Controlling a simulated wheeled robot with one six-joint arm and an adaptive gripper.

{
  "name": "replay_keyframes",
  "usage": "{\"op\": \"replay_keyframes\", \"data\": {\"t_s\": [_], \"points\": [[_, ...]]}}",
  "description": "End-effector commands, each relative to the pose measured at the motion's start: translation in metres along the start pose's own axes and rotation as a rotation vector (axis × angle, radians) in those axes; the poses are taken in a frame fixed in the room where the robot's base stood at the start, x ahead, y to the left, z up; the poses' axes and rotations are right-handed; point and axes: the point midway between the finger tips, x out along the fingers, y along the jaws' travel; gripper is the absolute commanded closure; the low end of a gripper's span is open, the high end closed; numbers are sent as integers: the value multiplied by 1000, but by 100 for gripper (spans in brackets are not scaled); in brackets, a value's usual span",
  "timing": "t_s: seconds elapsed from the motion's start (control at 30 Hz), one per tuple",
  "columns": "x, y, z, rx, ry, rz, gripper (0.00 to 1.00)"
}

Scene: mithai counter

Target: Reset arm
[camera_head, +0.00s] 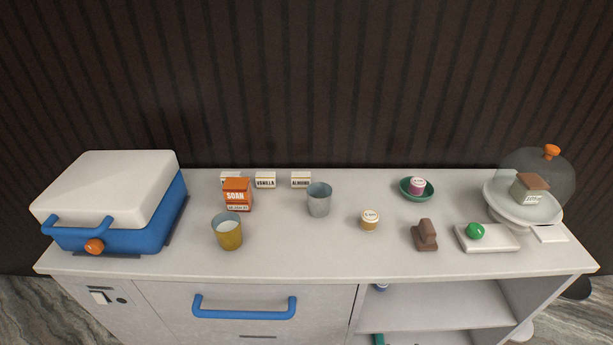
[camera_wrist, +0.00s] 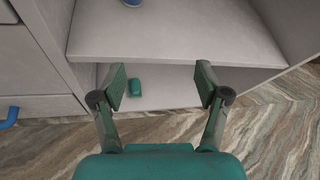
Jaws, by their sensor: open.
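My gripper (camera_wrist: 160,88) shows in the wrist view with its two green fingers spread apart and nothing between them. It points toward the open shelves under the counter, above the wood-patterned floor. A small green thing (camera_wrist: 135,86) lies on the lower shelf beyond the fingers, apart from them. My arm and gripper do not show in the head view.
The counter (camera_head: 290,262) carries a blue-and-white box (camera_head: 110,190), an orange SOAN box (camera_head: 237,195), a yellow cup (camera_head: 227,232), a grey cup (camera_head: 319,200), a green bowl (camera_head: 404,194) and a domed stand (camera_head: 497,208). A drawer handle (camera_head: 245,314) juts from the front.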

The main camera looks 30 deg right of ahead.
Motion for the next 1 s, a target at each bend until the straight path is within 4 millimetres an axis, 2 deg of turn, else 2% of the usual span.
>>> {"op": "replay_keyframes", "data": {"t_s": [0.27,0.47,0.6,0.77,0.9,1.0], "points": [[-62,23,16,-446,-68,80,26],[-139,37,44,-1005,-207,143,26],[-195,39,70,-1432,-351,151,26],[-256,34,105,-1903,-554,106,26],[-304,25,138,-2291,-758,5,26],[-333,19,161,-2523,-898,-98,26]]}}
